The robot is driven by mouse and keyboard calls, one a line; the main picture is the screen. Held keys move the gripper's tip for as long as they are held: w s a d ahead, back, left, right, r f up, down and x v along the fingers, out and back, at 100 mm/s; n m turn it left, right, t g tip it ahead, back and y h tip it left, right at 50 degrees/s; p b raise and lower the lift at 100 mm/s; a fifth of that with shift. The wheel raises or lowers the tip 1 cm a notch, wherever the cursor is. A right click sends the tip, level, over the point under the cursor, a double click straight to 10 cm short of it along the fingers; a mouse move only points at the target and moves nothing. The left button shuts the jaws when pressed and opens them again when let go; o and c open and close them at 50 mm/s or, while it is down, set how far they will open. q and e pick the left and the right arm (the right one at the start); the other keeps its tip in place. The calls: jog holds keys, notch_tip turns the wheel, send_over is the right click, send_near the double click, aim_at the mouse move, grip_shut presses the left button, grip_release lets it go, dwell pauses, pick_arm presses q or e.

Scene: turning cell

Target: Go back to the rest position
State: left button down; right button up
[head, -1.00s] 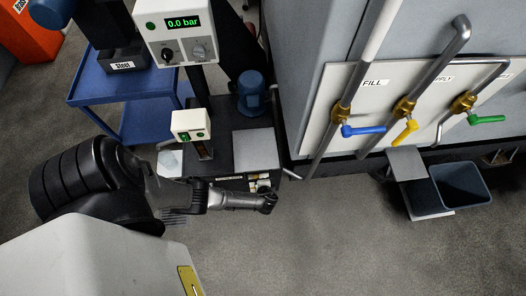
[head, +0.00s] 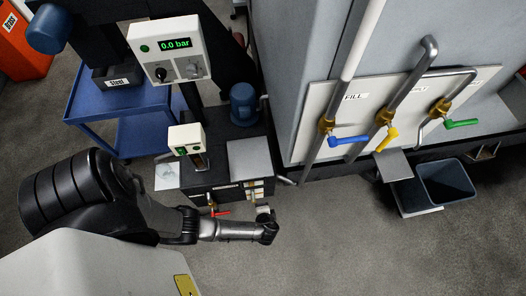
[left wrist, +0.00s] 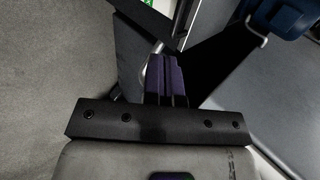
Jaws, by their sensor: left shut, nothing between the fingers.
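My left arm comes in from the left in the head view and stretches over the floor in front of the dark machine stand (head: 200,178). Its wrist end lies just below the stand's front; I cannot make out the fingers clearly there. In the left wrist view my left gripper (left wrist: 167,78) shows with its purple-grey fingers together and nothing between them. A dark stand part lies behind the fingers. My right gripper is in neither view.
A red valve handle (head: 220,213) sits at the stand's front. A gauge box (head: 166,44) reads 0.0 bar. Blue (head: 350,140), yellow (head: 387,139) and green (head: 462,123) valve handles are on the right panel. A grey bin (head: 446,184) stands below. Open floor lies at the lower right.

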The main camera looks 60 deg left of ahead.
pick_arm(q)
jog(key=shift+s+d, duration=0.15)
jog(key=shift+d, duration=0.15)
